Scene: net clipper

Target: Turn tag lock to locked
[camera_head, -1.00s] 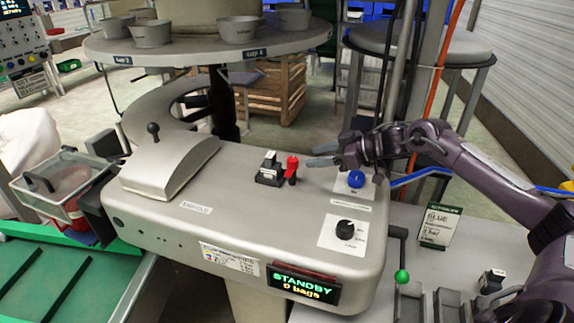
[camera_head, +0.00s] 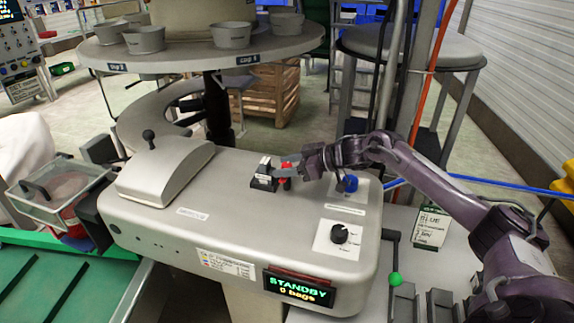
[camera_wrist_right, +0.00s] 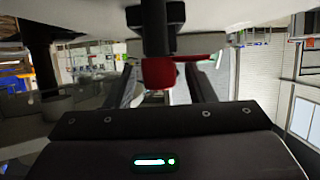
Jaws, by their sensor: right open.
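The tag lock, a small red handle (camera_head: 287,182) beside a black block with a white label (camera_head: 263,171), sits on top of the grey clipper machine (camera_head: 200,236). My right gripper (camera_head: 283,171) reaches in from the right, low over the machine top, with its fingers at the red handle and hiding part of it. In the right wrist view the red part (camera_wrist_right: 160,72) is between the two spread dark fingers (camera_wrist_right: 163,88), with a gap on each side. My left gripper is not in view.
A blue button (camera_head: 347,184) is under my right forearm, and a black knob (camera_head: 340,234) is in front of it. The display (camera_head: 299,288) reads STANDBY, 0 bags. A green-tipped lever (camera_head: 394,279) stands at the right. A round table (camera_head: 190,57) with cups is behind.

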